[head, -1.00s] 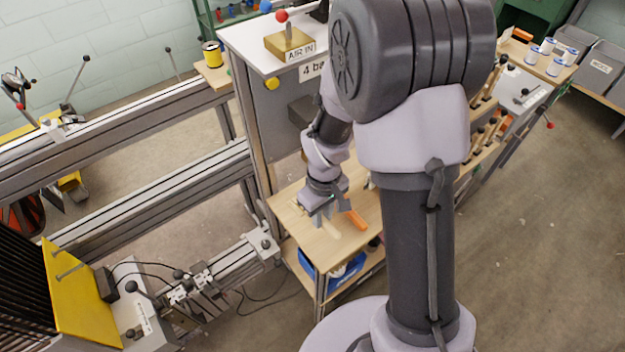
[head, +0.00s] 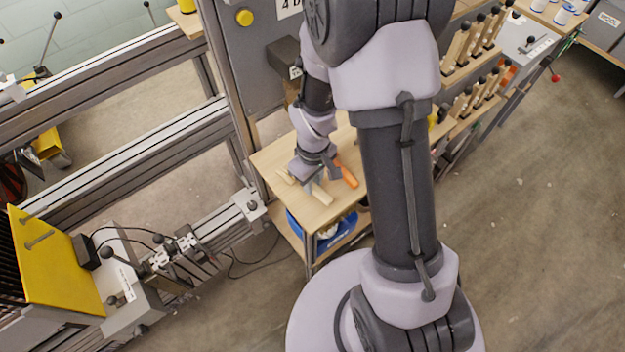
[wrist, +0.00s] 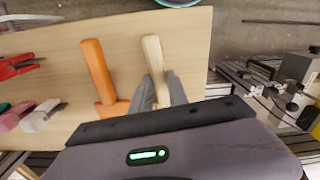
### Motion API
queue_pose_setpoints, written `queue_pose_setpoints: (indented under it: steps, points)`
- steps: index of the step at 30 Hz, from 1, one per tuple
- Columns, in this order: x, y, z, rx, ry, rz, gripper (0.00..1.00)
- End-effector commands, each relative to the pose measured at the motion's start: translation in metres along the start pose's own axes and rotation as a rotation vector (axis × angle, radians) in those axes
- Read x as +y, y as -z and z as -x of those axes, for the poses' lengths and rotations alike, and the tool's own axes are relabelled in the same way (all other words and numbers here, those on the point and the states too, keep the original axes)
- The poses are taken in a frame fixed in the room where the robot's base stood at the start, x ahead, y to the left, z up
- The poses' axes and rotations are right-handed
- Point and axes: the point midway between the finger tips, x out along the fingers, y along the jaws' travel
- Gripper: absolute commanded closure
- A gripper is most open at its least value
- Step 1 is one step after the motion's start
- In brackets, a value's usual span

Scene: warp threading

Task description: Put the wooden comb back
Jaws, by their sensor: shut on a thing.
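The pale wooden comb (wrist: 154,55) lies on the wooden tabletop (wrist: 205,45), long and narrow, its far end pointing away from me in the wrist view. In the head view its pale end (head: 321,196) sticks out in front of my gripper (head: 310,185). In the wrist view my gripper (wrist: 161,92) has one finger on each side of the comb's near part and is shut on it. The part between and behind the fingers is hidden, so I cannot see any teeth. The comb appears to be at the table surface; I cannot tell whether it touches.
An orange-handled tool (wrist: 98,68) lies close left of the comb. Further left are red pliers (wrist: 17,66) and pale and pink pieces (wrist: 40,116). A blue bin (head: 340,236) sits on the shelf below. Machine rails (head: 130,165) stand left of the table.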

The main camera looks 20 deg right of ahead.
Motion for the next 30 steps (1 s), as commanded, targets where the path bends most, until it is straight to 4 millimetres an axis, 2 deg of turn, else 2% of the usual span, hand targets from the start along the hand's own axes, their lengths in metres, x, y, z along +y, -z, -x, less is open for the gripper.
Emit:
queue_pose_setpoints:
  steps: [29, 30]
  points:
    - [0.0, -0.0001, -0.0065, 0.0, 0.0, 0.0, 1.0]
    - [0.0, -0.0001, -0.0065, 0.0, 0.0, 0.0, 0.72]
